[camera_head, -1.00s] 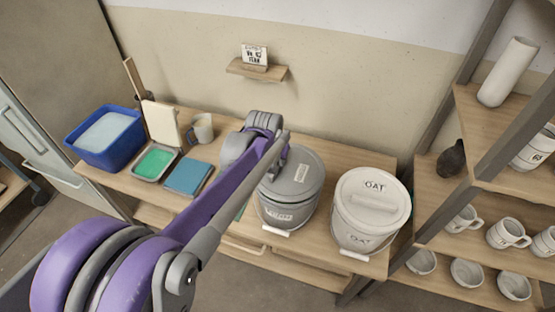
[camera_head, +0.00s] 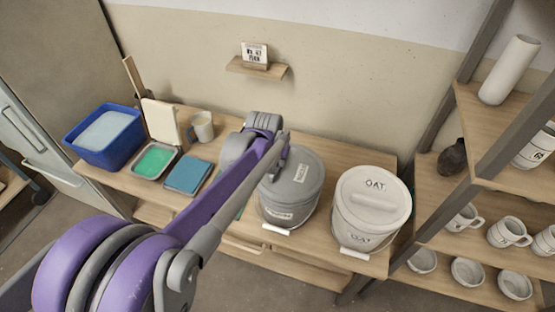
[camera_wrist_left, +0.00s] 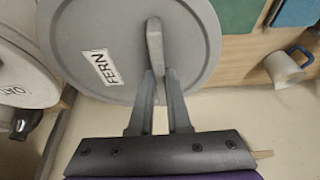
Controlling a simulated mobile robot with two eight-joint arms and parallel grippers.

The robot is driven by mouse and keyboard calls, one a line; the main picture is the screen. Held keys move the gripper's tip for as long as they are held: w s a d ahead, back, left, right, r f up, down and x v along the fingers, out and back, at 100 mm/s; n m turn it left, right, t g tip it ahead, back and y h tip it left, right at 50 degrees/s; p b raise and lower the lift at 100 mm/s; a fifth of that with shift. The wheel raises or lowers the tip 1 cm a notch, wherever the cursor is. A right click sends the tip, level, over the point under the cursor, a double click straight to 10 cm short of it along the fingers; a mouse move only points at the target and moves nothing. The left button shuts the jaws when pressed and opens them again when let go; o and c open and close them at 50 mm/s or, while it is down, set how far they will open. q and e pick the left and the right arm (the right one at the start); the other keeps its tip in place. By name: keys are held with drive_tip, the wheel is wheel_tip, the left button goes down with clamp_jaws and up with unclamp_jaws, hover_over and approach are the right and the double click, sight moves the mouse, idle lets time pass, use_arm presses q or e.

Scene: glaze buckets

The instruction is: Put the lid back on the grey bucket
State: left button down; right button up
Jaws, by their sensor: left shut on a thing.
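The grey lid (camera_head: 308,178), labelled FERN, lies over the mouth of the grey bucket (camera_head: 292,214) on the bench in the head view. It looks level and lined up with the rim; whether it is fully seated I cannot tell. In the left wrist view the lid (camera_wrist_left: 88,35) fills the upper middle and hides the bucket beneath it. My left gripper (camera_wrist_left: 158,76) is shut on the bar handle (camera_wrist_left: 154,38) of the lid. In the head view my left arm hides the fingers and part of the lid. My right gripper is not in view.
A white OAT bucket (camera_head: 370,220) with its lid on stands close at the right. A shelf of pottery (camera_head: 500,180) rises at the right.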

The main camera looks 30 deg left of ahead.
use_arm(q)
drive_tip(key=shift+f, duration=0.4)
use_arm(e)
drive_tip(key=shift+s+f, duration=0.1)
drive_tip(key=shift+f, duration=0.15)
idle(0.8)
use_arm(q)
drive_tip(key=c, duration=0.8)
unclamp_jaws()
drive_tip(key=shift+o, duration=0.2)
drive_tip(key=o, duration=0.4)
drive_tip(key=shift+o, duration=0.2)
drive_tip(key=shift+r+p, duration=2)
drive_tip(key=shift+r, duration=1.55)
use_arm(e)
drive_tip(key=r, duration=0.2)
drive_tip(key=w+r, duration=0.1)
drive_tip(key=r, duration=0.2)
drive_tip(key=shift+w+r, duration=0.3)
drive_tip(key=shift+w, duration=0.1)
